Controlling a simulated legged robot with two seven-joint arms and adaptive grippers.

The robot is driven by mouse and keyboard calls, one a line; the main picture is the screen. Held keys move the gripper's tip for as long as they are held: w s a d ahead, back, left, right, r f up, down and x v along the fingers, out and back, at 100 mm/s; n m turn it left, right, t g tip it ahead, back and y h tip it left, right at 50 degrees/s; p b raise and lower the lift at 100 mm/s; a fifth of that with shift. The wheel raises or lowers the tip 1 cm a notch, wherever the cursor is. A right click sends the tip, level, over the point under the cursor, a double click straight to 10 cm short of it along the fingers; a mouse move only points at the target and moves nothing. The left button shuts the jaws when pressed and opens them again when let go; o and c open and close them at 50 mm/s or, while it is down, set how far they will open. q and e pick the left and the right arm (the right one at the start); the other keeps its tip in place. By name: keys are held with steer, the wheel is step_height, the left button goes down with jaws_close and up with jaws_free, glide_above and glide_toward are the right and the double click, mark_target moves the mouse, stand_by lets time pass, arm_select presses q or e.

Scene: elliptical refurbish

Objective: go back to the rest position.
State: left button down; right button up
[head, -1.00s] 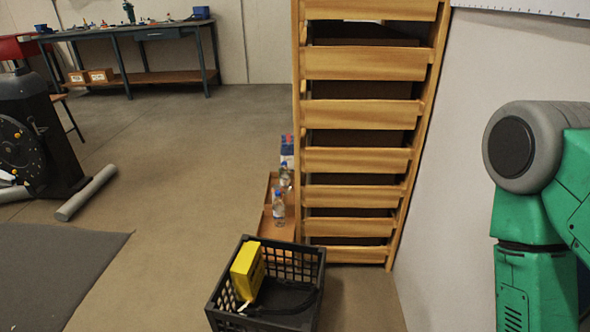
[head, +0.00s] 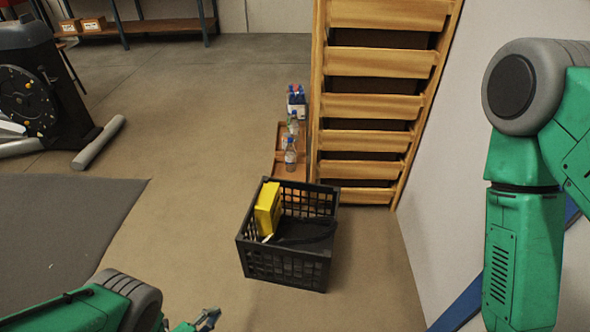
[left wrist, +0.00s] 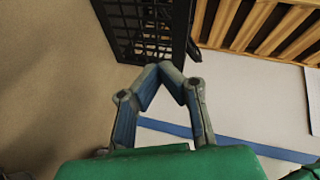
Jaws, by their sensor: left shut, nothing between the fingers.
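My left gripper (head: 207,319) shows at the bottom of the head view, to the lower left of the black crate, apart from it. In the left wrist view my left gripper (left wrist: 165,68) has its fingertips together with nothing between them. The black crate (head: 285,268) stands on the floor and also shows at the top of the left wrist view (left wrist: 135,22). My right arm shows at the right edge of the head view, but its gripper is out of view.
The crate holds a yellow box (head: 268,208) and a dark item. Behind it are bottles (head: 291,154) by a wooden tray and wooden wall bars (head: 375,104). A grey mat (head: 60,235) and an exercise machine (head: 38,95) are at left. Floor between mat and crate is clear.

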arm_select(q)
steer(key=s+a+r+n+g+y+p, duration=0.2)
steer(key=a+r+n+g+y+p, duration=0.35)
steer(key=r+n, duration=0.6)
steer(key=s+r+n+g+y+p, duration=0.2)
steer(key=s+r+n+g+p, duration=0.4)
steer(key=s+r, duration=1.3)
steer(key=r+n, duration=0.1)
steer(key=n, duration=0.2)
steer(key=shift+r+y, duration=0.35)
steer(key=shift+r, duration=0.05)
steer(key=shift+n+g, duration=0.25)
